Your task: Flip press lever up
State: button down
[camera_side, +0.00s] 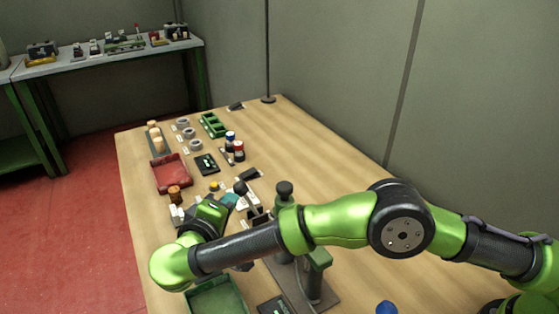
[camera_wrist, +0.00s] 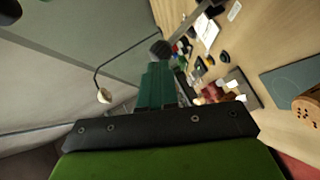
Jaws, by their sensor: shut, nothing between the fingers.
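The press (camera_side: 317,262) stands on a grey base plate in the side view, partly hidden behind my arm. A black round cap (camera_side: 284,187) tops the part above my arm. A black ball knob (camera_side: 240,188), which looks like the end of the press lever, is left of it. In the wrist view, the ball knob (camera_wrist: 160,49) sits on a rod running to the upper right. My gripper (camera_side: 231,199) is shut and empty, its teal fingers pointing at the knob. The fingertips (camera_wrist: 158,66) appear just below the knob in the wrist view; whether they touch it is unclear.
A red tray (camera_side: 170,187), cork stoppers (camera_side: 158,145), grey rings and a green divided box (camera_side: 213,124) lie farther back on the wooden table. A green bin (camera_side: 217,300) is below my wrist. The table's back right is mostly clear.

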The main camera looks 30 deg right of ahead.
aim_at(245, 188)
jog(key=shift+x, duration=1.4)
jog(key=shift+d+r+y, duration=0.3)
jog(key=shift+d+r, duration=0.1)
jog(key=shift+d, duration=0.15)
jog(key=shift+d+r+m+g+y, duration=0.3)
jog(key=shift+d+m+y, duration=0.25)
jog(key=shift+d, duration=0.3)
jog(key=shift+d+r, duration=0.1)
jog(key=shift+d, duration=0.85)
jog(key=shift+r, duration=0.15)
jog(key=shift+r, duration=0.7)
jog(key=shift+a, duration=0.1)
